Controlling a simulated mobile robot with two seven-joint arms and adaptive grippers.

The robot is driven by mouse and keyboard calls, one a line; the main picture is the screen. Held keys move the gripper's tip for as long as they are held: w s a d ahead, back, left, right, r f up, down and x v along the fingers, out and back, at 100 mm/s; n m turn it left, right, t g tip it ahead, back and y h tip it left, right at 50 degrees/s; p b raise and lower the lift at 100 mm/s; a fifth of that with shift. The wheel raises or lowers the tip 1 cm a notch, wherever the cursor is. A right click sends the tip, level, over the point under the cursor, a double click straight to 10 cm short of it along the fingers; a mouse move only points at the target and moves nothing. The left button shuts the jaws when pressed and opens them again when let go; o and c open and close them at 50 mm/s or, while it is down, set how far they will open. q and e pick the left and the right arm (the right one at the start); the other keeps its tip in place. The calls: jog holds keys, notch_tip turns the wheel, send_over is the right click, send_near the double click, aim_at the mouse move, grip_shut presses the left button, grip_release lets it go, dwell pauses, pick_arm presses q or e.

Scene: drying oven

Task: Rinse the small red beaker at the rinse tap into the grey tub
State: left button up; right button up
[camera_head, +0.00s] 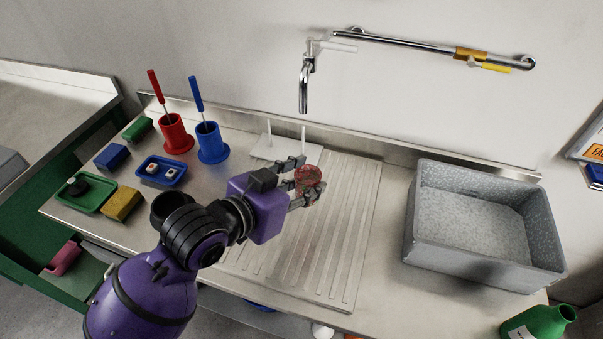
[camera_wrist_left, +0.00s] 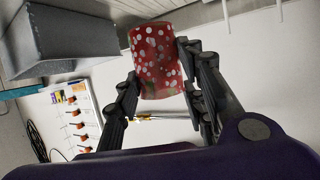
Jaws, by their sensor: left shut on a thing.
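My left gripper (camera_head: 300,180) is shut on the small red beaker (camera_head: 308,176), holding it above the ribbed draining board. In the left wrist view the beaker (camera_wrist_left: 156,60) is red with white spots and sits between the two fingers of the gripper (camera_wrist_left: 160,85). The rinse tap (camera_head: 304,85) is a chrome spout on the back wall, above and behind the beaker and apart from it. The grey tub (camera_head: 412,215) stands on the counter to the right, with a speckled inside; it also shows in the left wrist view (camera_wrist_left: 75,40). My right gripper is not in view.
A white peg rack (camera_head: 262,150) stands behind my gripper. Red (camera_head: 175,135) and blue (camera_head: 211,142) holders with brushes stand at the back left, near a blue tray (camera_head: 150,180) and a green tray (camera_head: 75,205). A green bottle (camera_head: 540,325) is front right. The ribbed board (camera_head: 345,220) looks clear.

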pick_arm(q)
jog(key=s+r+p, duration=0.3)
jog(key=r+p, duration=0.1)
jog(key=r, duration=0.2)
jog(key=shift+s+d, duration=0.15)
jog(key=shift+s, duration=0.25)
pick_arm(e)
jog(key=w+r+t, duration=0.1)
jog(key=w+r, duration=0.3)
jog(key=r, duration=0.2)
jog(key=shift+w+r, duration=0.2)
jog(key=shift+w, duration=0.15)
pick_arm(q)
jog(key=shift+f, duration=0.15)
